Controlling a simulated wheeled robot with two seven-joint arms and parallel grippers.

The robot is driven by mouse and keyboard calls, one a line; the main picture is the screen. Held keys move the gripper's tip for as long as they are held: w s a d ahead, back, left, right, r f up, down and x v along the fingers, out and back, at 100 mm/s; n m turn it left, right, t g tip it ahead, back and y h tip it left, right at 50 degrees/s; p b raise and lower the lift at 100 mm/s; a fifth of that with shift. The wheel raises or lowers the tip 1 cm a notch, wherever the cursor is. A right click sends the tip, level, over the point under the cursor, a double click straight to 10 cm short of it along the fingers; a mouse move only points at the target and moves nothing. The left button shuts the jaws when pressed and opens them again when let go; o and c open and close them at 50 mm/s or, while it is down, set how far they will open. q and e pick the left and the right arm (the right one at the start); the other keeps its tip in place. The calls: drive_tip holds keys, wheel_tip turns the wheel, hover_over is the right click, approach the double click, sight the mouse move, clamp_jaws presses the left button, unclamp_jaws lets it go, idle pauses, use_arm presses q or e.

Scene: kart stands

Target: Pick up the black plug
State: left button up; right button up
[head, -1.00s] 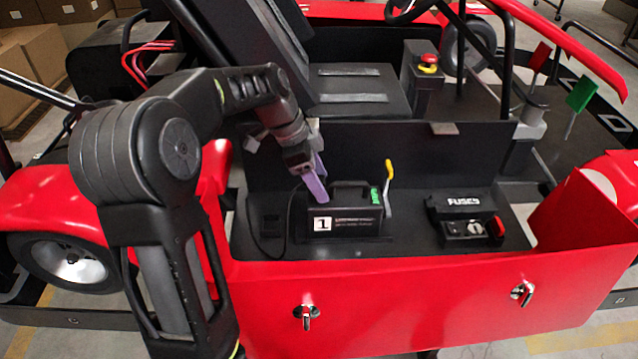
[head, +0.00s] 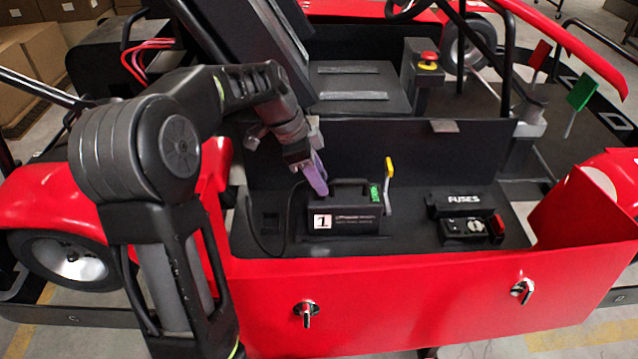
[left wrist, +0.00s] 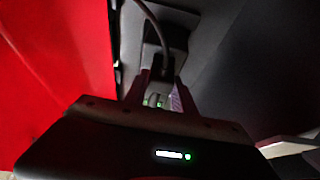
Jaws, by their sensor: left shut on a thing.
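My left gripper (head: 318,182) has purple fingers. In the head view it points down at the left top of the black box marked 1 (head: 350,217). In the left wrist view its fingers (left wrist: 159,96) are shut on the black plug (left wrist: 157,70), which has a dark cable (left wrist: 150,22) leading up from it. In the head view the plug is hidden by the fingers or too dark to tell. The cable (head: 250,225) loops down to the left of the box. My right gripper is out of view.
The box sits in a red side compartment with a red front panel (head: 400,300). A yellow-tipped lever (head: 389,175) stands just right of the box. A fuse box (head: 466,220) lies further right. A dark seat (head: 350,90) is behind. A bare floor strip lies between the boxes.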

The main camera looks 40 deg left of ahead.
use_arm(q)
clamp_jaws()
wheel_tip(320, 180, up, 10)
drive_tip(key=shift+b, duration=0.5)
drive_tip(key=shift+f, duration=0.1)
idle(0.5)
